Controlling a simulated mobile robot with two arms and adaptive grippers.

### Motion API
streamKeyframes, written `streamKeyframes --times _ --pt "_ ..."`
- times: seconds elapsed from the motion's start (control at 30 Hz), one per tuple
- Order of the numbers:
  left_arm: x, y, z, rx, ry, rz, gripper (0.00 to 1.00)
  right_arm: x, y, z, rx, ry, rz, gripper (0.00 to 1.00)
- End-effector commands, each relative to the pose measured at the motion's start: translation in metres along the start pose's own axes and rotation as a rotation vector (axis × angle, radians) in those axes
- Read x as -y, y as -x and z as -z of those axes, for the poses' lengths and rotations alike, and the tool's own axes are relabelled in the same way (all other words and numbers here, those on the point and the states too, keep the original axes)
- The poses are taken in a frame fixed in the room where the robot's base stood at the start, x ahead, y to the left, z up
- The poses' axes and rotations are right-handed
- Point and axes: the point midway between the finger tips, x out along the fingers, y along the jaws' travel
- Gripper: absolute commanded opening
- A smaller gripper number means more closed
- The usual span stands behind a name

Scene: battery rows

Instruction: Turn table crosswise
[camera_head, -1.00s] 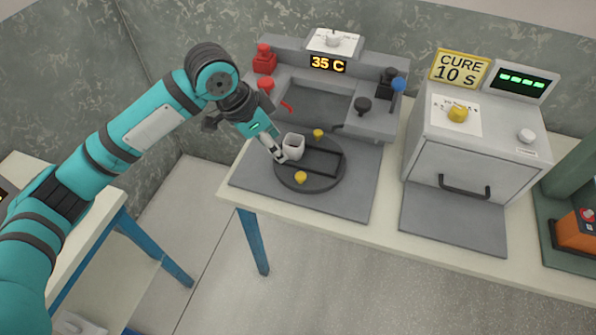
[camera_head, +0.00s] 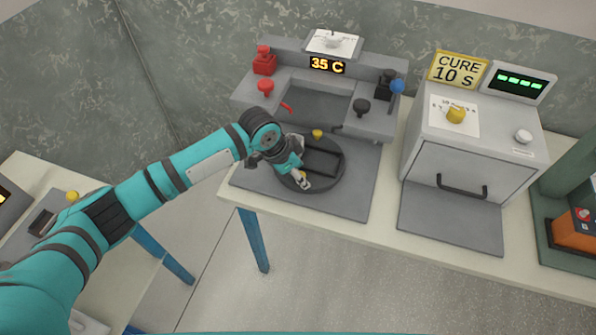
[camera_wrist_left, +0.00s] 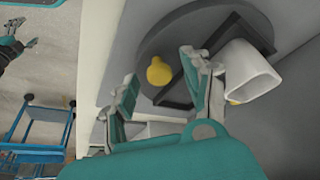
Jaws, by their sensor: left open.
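The round dark turntable (camera_head: 328,182) sits on a grey base plate, with a dark frame on top. It shows large in the left wrist view (camera_wrist_left: 165,38). One yellow knob (camera_head: 317,133) is at its far side. The other yellow knob (camera_wrist_left: 158,72) is near the front, mostly hidden by the gripper in the head view. My left gripper (camera_wrist_left: 159,66) is open, low over the front of the turntable, its fingers on either side of the front knob; contact cannot be told.
Behind the turntable is a grey station with red and black knobs and a "35 C" display (camera_head: 327,65). A cure oven (camera_head: 470,150) stands to the right. The table's front edge (camera_head: 400,246) is close.

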Motion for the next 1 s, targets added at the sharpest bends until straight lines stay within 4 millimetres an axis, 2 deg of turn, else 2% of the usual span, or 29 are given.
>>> streamKeyframes --times 0.17,0.53,1.0 --pt "-0.0002 0.0000 0.0000 0.000 0.000 0.000 0.48 0.0016 -0.0001 0.0000 0.000 -0.001 0.002 0.70" --pt "0.0000 0.0004 0.0000 0.000 0.000 0.000 0.00 0.0016 0.0000 -0.0001 0.000 0.000 0.002 0.70" --pt "-0.0002 0.0012 0.0006 0.000 0.011 0.004 0.00 0.0014 0.0026 0.0000 0.000 0.000 0.002 0.70"
